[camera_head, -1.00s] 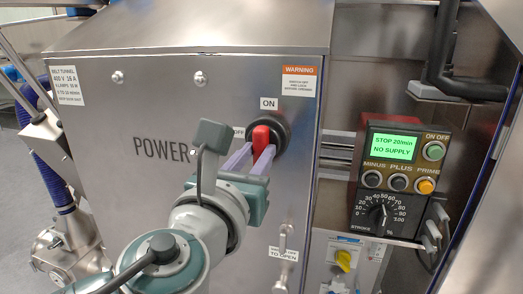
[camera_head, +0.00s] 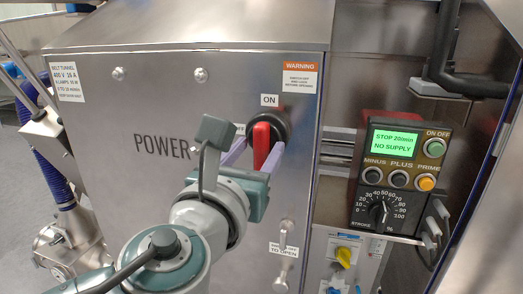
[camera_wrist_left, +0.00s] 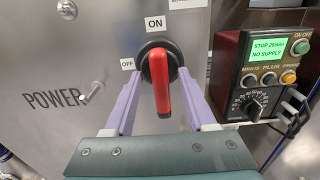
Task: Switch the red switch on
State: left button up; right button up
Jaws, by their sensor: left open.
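The red switch (camera_head: 261,146) is a red handle on a round black base on the steel cabinet front. In the left wrist view the red switch (camera_wrist_left: 162,88) stands almost upright, in line with the ON label (camera_wrist_left: 155,23) above it; the OFF label (camera_wrist_left: 127,64) is to its left. My left gripper (camera_head: 262,151) is open, with one purple finger on each side of the handle. In the left wrist view there are gaps between handle and fingers. My right gripper is not in view.
A control box (camera_head: 401,175) to the right has a green display reading "STOP 20/min NO SUPPLY". A latch handle (camera_head: 281,256) sits below the switch on the cabinet front. A black bent pipe (camera_head: 444,55) is at the upper right.

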pick_arm(q)
jog(key=p+v, duration=0.2)
jog(key=v, duration=0.8)
jog(key=s+a+r+n+g+y+p, duration=0.35)
jog(key=a+n+p, duration=0.25)
jog(key=n, duration=0.5)
jog(key=s+a+r+n+g+y+p, duration=0.2)
jog(key=a+r+n+g+y+p, duration=0.15)
jog(key=a+n+p, duration=0.55)
jog(key=s+r+n+g+h+p, duration=0.1)
jog(key=s+r+n+g+p, duration=0.15)
jog(key=s+n, duration=0.35)
jog(key=s+d+r+n+g+h+p, duration=0.1)
jog(key=s+r+n+g+p, duration=0.15)
jog(key=s+n, duration=0.3)
jog(key=s+r+n+g+h+p, duration=0.1)
jog(key=s+r+n+g+p, duration=0.1)
jog(key=s+n+p, duration=0.3)
notch_tip(320, 180, up, 35)
jog(key=p, duration=3.4)
jog(key=shift+r+n, duration=0.2)
jog(key=shift+n, duration=0.15)
